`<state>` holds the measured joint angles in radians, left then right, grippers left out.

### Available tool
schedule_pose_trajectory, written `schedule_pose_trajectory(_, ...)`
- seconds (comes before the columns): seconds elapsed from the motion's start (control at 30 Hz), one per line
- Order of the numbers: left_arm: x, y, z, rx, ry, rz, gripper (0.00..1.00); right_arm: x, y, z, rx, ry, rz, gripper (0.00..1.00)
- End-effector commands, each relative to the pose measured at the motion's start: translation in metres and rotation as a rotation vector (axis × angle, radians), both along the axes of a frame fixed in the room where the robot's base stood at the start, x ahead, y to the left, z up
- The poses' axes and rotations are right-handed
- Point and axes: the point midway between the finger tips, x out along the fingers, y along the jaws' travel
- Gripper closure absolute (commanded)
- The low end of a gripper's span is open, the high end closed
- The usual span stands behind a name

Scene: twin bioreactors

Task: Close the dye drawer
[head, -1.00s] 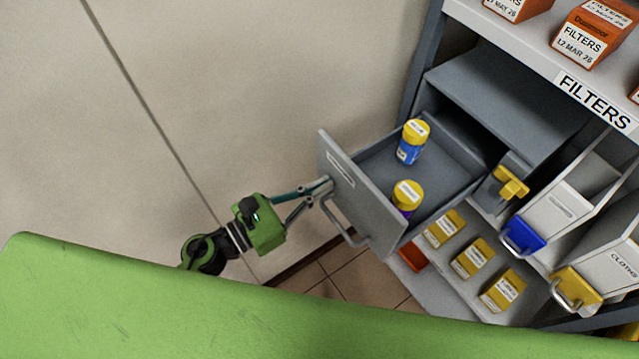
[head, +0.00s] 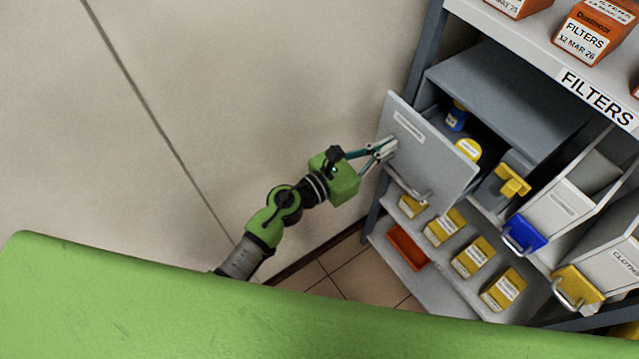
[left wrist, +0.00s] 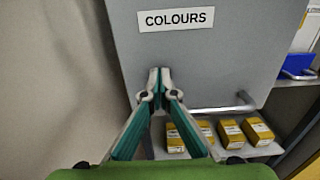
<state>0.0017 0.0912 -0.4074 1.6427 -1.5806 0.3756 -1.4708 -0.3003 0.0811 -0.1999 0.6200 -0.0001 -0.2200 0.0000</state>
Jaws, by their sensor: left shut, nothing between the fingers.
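The grey dye drawer (head: 425,160) is partly open in the shelf unit. In the left wrist view its front (left wrist: 215,60) fills the upper middle and carries a label reading COLOURS (left wrist: 176,18). Its bar handle (head: 408,187) is below the label. Two yellow-capped jars, one blue-bodied (head: 456,118) and one showing mainly its cap (head: 467,149), stand inside, partly hidden by the front. My left gripper (head: 390,148) is shut and empty, its tips at the drawer front, apparently touching it; it also shows in the left wrist view (left wrist: 159,75). My right gripper is not in view.
Yellow boxes (head: 473,258) and an orange tray (head: 407,247) sit on the shelf below. A wall is at the left.

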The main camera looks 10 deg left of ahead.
Motion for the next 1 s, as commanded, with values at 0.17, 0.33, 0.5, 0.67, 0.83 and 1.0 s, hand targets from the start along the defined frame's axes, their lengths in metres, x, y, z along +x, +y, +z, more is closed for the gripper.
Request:
schedule_pose_trajectory(0.17, 0.031, -0.031, -0.001, 0.001, -0.002, -0.001, 1.00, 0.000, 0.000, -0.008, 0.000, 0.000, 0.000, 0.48)
schedule_pose_trajectory(0.33, 0.052, -0.051, -0.001, -0.001, -0.001, 0.000, 1.00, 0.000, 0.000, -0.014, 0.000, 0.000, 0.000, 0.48)
schedule_pose_trajectory(0.5, 0.064, -0.064, -0.001, -0.001, 0.001, 0.000, 1.00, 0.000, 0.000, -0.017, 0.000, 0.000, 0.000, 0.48)
schedule_pose_trajectory(0.67, 0.069, -0.069, -0.001, -0.001, 0.001, 0.001, 1.00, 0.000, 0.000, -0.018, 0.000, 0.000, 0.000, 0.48)
schedule_pose_trajectory(0.83, 0.070, -0.071, 0.001, -0.002, -0.001, 0.000, 1.00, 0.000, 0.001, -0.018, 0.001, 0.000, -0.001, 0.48)
schedule_pose_trajectory(1.0, 0.071, -0.071, 0.002, -0.004, -0.002, 0.001, 1.00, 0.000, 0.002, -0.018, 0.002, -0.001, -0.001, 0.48)
